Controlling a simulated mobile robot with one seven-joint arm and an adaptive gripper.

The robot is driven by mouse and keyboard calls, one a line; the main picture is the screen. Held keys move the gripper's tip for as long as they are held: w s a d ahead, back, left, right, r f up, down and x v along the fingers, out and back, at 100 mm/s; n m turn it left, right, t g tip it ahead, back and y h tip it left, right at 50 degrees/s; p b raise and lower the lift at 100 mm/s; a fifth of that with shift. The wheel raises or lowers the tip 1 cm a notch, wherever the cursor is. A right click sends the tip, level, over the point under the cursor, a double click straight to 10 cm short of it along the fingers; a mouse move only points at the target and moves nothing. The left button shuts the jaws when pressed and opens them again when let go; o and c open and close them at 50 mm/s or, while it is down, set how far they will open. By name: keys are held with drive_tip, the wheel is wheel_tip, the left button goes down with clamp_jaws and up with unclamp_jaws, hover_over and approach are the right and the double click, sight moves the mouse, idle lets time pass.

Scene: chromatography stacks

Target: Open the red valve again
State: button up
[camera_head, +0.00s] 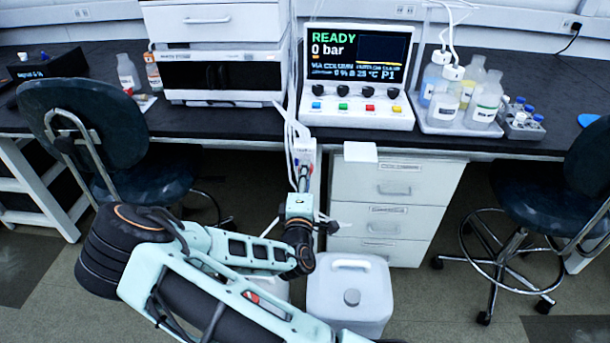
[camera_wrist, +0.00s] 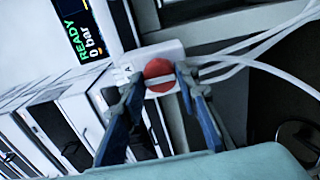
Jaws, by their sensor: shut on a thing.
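The red valve (camera_wrist: 159,68) is a round red knob with a pale bar across its face, seen in the wrist view. It sits on a white block (camera_wrist: 140,55) with white tubes running off to the right. My gripper (camera_wrist: 160,82) has one finger on each side of the knob and is shut on it. In the head view my gripper (camera_head: 304,178) reaches the narrow white unit (camera_head: 305,148) at the bench front, below the display instrument (camera_head: 355,105). The knob is mostly hidden there by my gripper.
The instrument's screen reads READY and 0 bar. White tubes (camera_head: 291,122) hang close to my gripper. A drawer cabinet (camera_head: 395,190) stands to the right and a white canister (camera_head: 350,290) on the floor below. Stools stand left (camera_head: 110,120) and right (camera_head: 560,195).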

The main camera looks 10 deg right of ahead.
drive_tip(key=o, duration=1.2)
drive_tip(key=shift+c, duration=0.2)
drive_tip(key=shift+s, duration=0.15)
drive_tip(key=v, duration=1.1)
drive_tip(key=shift+s, duration=0.4)
drive_tip(key=shift+a, duration=0.15)
